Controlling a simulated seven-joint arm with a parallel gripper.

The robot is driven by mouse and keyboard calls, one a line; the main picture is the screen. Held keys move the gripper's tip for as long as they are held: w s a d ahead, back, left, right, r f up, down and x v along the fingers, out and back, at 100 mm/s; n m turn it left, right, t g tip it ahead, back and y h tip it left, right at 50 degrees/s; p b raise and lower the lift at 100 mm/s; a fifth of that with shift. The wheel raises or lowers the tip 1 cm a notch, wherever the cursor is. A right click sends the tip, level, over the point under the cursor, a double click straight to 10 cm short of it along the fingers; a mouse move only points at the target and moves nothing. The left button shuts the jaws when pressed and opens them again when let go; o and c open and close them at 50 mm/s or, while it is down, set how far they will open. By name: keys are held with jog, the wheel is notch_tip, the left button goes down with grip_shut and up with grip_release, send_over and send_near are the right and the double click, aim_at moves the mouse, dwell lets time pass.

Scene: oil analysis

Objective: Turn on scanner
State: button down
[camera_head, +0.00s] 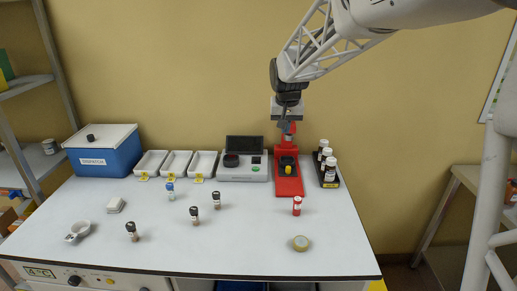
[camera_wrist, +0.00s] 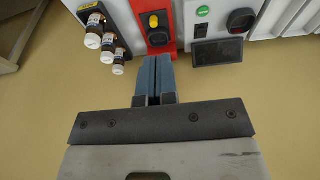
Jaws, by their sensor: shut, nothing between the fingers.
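A light grey device (camera_head: 230,176) with a dark screen (camera_head: 244,143), a round black part (camera_head: 231,160) and a green button (camera_head: 255,160) stands at the back of the table. In the wrist view its green button (camera_wrist: 203,11) and dark screen (camera_wrist: 217,52) show at the top right. A red stand (camera_head: 289,187) with a black part and a yellow knob (camera_wrist: 153,20) is just right of it in the head view. I cannot tell which is the scanner. My gripper (camera_head: 289,130) is shut and empty, above the back of the red stand; its fingertips (camera_wrist: 155,60) touch nothing visible.
White-capped bottles stand in a black rack (camera_head: 331,183) right of the red stand. White trays (camera_head: 175,164) and a blue box (camera_head: 103,155) are to the left. Several small vials, a red-capped one (camera_head: 297,206) and a tape roll (camera_head: 301,243) stand in front.

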send_over(256, 159)
jog(key=s, duration=0.3)
jog(key=s+x, duration=0.2)
jog(key=x, duration=0.6)
jog(key=shift+w+f, duration=0.15)
jog(key=shift+f, duration=0.3)
jog(key=shift+f, duration=0.1)
jog(key=x, duration=1.2)
jog(key=shift+s, duration=0.35)
jog(key=shift+s+f, duration=0.1)
jog(key=shift+f, duration=0.8)
jog(key=shift+f, duration=0.1)
jog(key=shift+s+f, duration=0.15)
jog(key=shift+f, duration=0.1)
jog(key=shift+w+r, duration=0.1)
jog(key=shift+w, duration=0.1)
